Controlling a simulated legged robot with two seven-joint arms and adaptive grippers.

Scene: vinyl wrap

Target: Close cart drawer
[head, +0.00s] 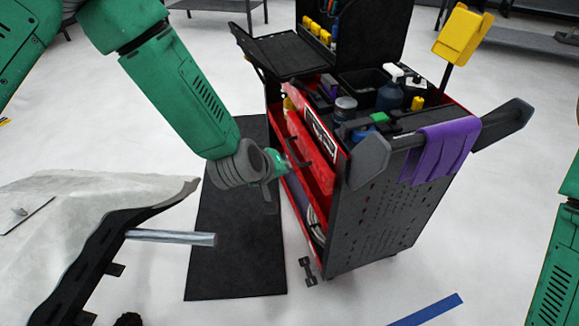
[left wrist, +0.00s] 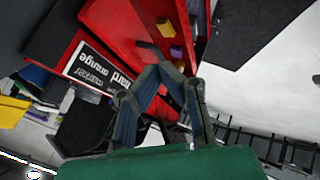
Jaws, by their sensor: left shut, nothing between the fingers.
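The tool cart (head: 385,215) stands right of centre, dark grey with red drawers on its left side. A red drawer (head: 318,178) stands out from that side; how far is hard to tell. In the left wrist view, red drawer parts (left wrist: 125,25) surround an opening with small yellow and purple items. A white-lettered label (left wrist: 95,68) shows on the red face. My left gripper (head: 286,160) is at the drawer front, its fingers shut and empty. The closed fingers (left wrist: 160,72) overlap the red face in the left wrist view; contact is unclear. My right gripper is out of view.
A purple cloth (head: 440,150) hangs over the cart's handle. Bottles and tubs crowd the cart top. A black mat (head: 235,250) lies left of the cart. A dark frame with a metal rod (head: 170,237) stands at lower left.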

